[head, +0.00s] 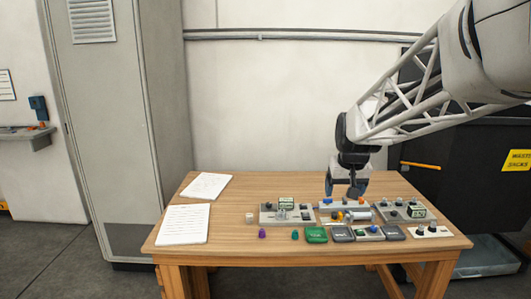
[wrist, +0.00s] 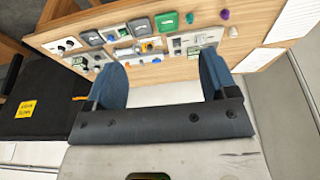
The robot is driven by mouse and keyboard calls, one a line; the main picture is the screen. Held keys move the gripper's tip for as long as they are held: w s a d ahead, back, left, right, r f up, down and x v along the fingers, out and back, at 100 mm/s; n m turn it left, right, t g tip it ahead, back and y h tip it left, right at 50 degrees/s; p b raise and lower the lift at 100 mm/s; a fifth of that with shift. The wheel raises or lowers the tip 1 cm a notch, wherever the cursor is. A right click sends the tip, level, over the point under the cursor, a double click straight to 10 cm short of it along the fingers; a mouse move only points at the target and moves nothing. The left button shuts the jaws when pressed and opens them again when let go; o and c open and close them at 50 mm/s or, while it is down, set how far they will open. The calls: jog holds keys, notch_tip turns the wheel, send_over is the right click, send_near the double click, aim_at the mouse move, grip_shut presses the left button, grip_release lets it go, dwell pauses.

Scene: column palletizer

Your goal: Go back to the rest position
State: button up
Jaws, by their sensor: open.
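My gripper (head: 347,191) is above the back of the wooden table, over the grey block with blue and orange parts (head: 343,205). In the wrist view my gripper (wrist: 165,82) has its two blue fingers wide apart, with nothing between them. The table top (head: 260,185) carries several small devices in its middle and right part. My arm reaches in from the upper right in the head view. Whether the fingertips touch anything below cannot be told from the head view.
On the table are a green box (head: 316,235), a purple piece (head: 262,233), a grey device (head: 273,215) and papers (head: 183,225) at the left. A dark bin with a yellow label (head: 518,160) stands at the right. A tall cabinet (head: 112,120) stands at the left.

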jog(key=s+a+f, duration=0.1)
jog(key=s+f, duration=0.1)
jog(key=s, duration=1.4)
jog(key=s+a+f, duration=0.1)
jog(key=s+f, duration=0.2)
jog(key=s, duration=1.4)
jog(key=shift+s+a+f+g, duration=0.15)
jog(key=shift+a+f+g, duration=0.15)
jog(key=shift+g, duration=0.1)
